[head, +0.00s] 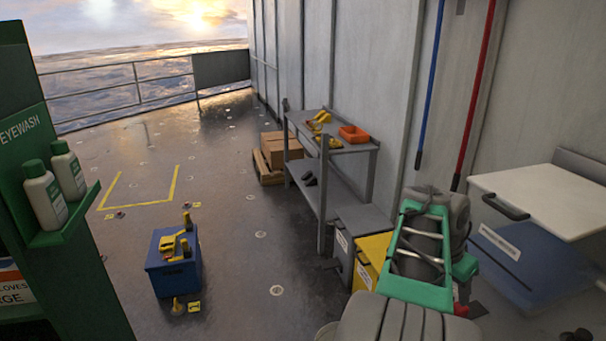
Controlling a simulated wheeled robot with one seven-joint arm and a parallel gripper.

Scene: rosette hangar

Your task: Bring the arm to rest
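My gripper does not show in the head view, and I cannot make out its fingers or anything held in them. I cannot tell how my arm is folded or where its end is. No other object is named by the task.
A blue box (173,270) with yellow tools stands on the open deck. A green eyewash stand (45,120) is at left. The middle floor is mostly clear.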

